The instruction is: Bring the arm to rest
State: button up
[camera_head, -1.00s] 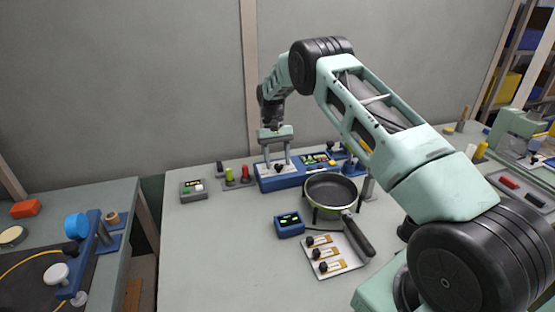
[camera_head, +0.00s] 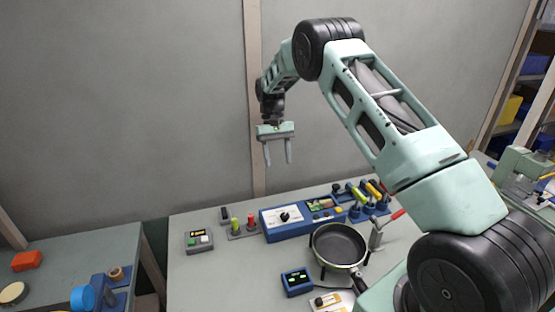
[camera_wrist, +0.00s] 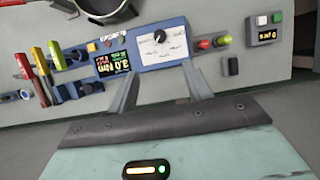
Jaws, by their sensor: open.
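My gripper (camera_head: 277,154) hangs open and empty in the air above the back of the table, with its fingers pointing down. My arm reaches up from the lower right and bends over to it in the head view. In the wrist view, the gripper's two fingers (camera_wrist: 160,80) are spread apart with nothing between them. Below it stands the blue control box (camera_head: 270,234) with a black knob on a white panel and a small screen. The same blue box shows upside down at the top of the wrist view (camera_wrist: 143,56).
A frying pan (camera_head: 338,245) sits on a stand at the table's right. Colored-handled tools (camera_head: 376,190) stand behind it. A small blue display box (camera_head: 297,282), a grey button box (camera_head: 198,239) and green and red posts (camera_head: 236,225) are on the table.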

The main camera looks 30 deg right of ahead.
dwell(0.6)
jog(key=s+a+r+n+t+b, duration=0.1)
jog(key=s+a+r+n, duration=0.2)
jog(key=a, duration=0.4)
jog(key=s+a+r+b, duration=0.1)
jog(key=s+a+r, duration=0.1)
jog(key=s+a, duration=0.45)
jog(key=s+a+r+n+t+b, duration=0.1)
jog(key=s+a+r+n, duration=0.15)
jog(key=a, duration=0.65)
jog(key=s+a+n+t+b, duration=0.1)
jog(key=s+a+n, duration=0.1)
jog(key=s, duration=1.1)
jog(key=s+a+n+t, duration=0.1)
jog(key=s+a+n, duration=0.2)
jog(key=s, duration=1)
jog(key=shift+s+a+f+h+b, duration=0.3)
jog(key=shift+f+b, duration=0.1)
jog(key=shift+f, duration=0.05)
